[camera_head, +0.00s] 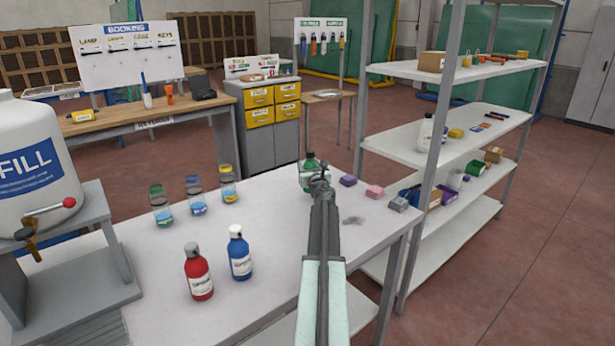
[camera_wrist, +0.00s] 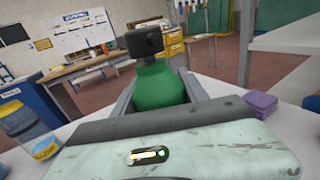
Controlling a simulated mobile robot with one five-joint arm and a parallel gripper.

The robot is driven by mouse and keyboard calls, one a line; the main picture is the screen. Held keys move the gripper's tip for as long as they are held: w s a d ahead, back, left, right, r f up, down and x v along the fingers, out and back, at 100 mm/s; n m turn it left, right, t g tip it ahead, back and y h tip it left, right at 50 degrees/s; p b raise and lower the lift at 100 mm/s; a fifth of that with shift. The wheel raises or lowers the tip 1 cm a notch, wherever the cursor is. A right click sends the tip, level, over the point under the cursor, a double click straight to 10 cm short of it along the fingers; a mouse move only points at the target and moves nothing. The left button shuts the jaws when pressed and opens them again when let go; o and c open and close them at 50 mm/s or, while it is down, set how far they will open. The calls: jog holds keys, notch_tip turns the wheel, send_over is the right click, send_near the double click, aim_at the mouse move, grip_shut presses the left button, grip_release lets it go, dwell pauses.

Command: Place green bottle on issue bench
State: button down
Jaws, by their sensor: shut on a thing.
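The green bottle (camera_head: 306,177) with a dark cap is at the far right part of the white table (camera_head: 270,262). My gripper (camera_head: 319,178) reaches from the front and is shut on it. In the wrist view the green bottle (camera_wrist: 158,88) stands upright between the two grey fingers of my gripper (camera_wrist: 160,92). Its lower part is hidden, and I cannot tell whether it touches the table. A wooden bench (camera_head: 150,113) with a sign on its front edge stands at the back left. I cannot read any sign as the issue bench.
A red bottle (camera_head: 198,275), a blue bottle (camera_head: 239,256) and three jars (camera_head: 195,196) stand left of my arm. Purple (camera_head: 348,180), pink (camera_head: 375,191) and grey blocks lie right of the gripper. A shelf rack (camera_head: 440,140) is close on the right.

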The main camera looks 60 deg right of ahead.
jog(key=f+b, duration=0.1)
jog(key=d+f+b, duration=0.1)
jog(key=w+f+b, duration=0.1)
jog(key=f+b, duration=0.1)
jog(key=shift+d, duration=0.2)
jog(key=shift+s+r, duration=0.1)
jog(key=shift+r, duration=0.1)
jog(key=shift+f, duration=0.1)
jog(key=c, duration=0.6)
grip_release()
jog(key=shift+r+p, duration=0.25)
jog(key=shift+p, duration=0.1)
jog(key=v, duration=1.2)
jog(key=shift+f, duration=0.1)
